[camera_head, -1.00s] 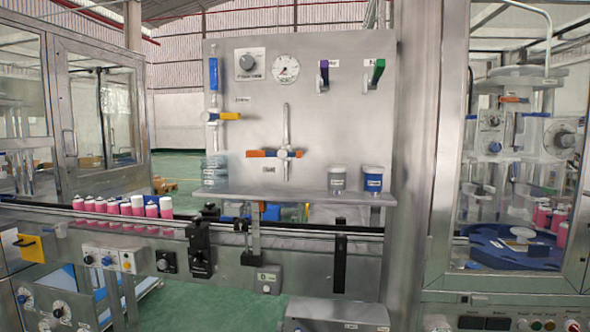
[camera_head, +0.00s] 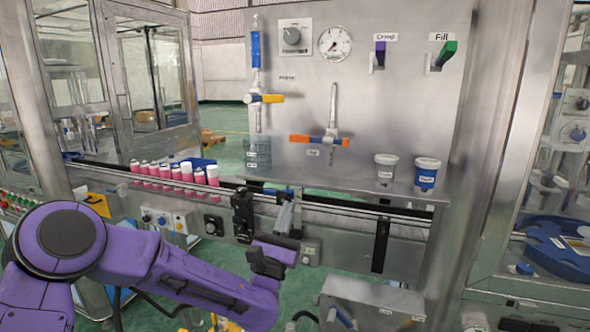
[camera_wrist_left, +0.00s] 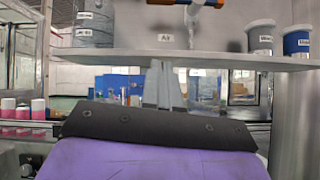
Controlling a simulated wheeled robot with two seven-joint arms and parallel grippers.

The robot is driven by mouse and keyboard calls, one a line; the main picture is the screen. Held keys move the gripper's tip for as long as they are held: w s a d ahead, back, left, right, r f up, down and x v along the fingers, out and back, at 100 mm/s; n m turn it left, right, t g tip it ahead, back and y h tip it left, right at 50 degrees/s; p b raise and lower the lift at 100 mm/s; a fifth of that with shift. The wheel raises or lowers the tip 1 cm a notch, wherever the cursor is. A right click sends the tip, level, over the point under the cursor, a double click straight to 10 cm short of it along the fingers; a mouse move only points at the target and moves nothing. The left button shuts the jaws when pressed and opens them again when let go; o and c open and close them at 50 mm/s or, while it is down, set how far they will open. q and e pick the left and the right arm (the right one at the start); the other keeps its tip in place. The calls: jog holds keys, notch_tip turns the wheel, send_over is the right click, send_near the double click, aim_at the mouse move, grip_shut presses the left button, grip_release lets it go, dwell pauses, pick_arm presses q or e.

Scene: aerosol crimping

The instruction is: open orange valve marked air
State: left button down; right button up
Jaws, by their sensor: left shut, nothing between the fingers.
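The orange valve handle (camera_head: 300,139) sits level on a vertical pipe on the steel panel, above a small label that reads "Air" in the left wrist view (camera_wrist_left: 165,37). In that view only the bottom of the valve (camera_wrist_left: 212,3) shows at the top edge. My left gripper (camera_head: 287,208) is shut and empty, below the shelf and well below the valve, apart from it. Its closed fingers also show in the left wrist view (camera_wrist_left: 160,82), pointing up toward the shelf edge. My right gripper is in neither view.
A shelf (camera_head: 340,191) juts out below the valve, with two tubs (camera_head: 426,172) at its right. A yellow-orange valve (camera_head: 268,98) sits higher at the left. Pink cans (camera_head: 182,172) stand on the conveyor. The space in front of the panel is clear.

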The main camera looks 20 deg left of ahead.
pick_arm(q)
jog(key=n+t, duration=0.1)
jog(key=n, duration=0.1)
send_near(298, 141)
jog(key=p+x, duration=0.4)
jog(key=w+f+p+x, duration=0.1)
jog(key=p+x, duration=0.1)
jog(key=shift+w+a+r, duration=0.15)
jog(key=shift+w+a, duration=0.1)
jog(key=shift+r+m, duration=0.15)
jog(key=shift+m, duration=0.25)
